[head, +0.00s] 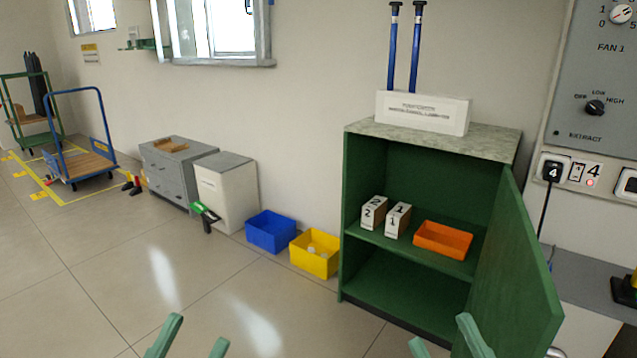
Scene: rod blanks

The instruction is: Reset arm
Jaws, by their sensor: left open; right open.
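My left gripper (197,333) shows at the bottom edge, left of centre, with its green fingers apart and nothing between them. My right gripper (441,331) shows at the bottom edge, right of centre, in front of the green cabinet (363,172); its fingers are also apart and empty. Only the fingers show; the rest of both arms is out of view. Two blue rods with dark tops, a left one (391,55) and a right one (416,50), stand upright at a white labelled block (422,113) on the cabinet top.
The cabinet door (515,275) stands open to the right. Its shelf holds white blocks marked 2 (374,212) and 1 (398,220) and an orange tray (443,240). Blue (270,232) and yellow (314,256) bins stand left of it. Floor at left front is clear.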

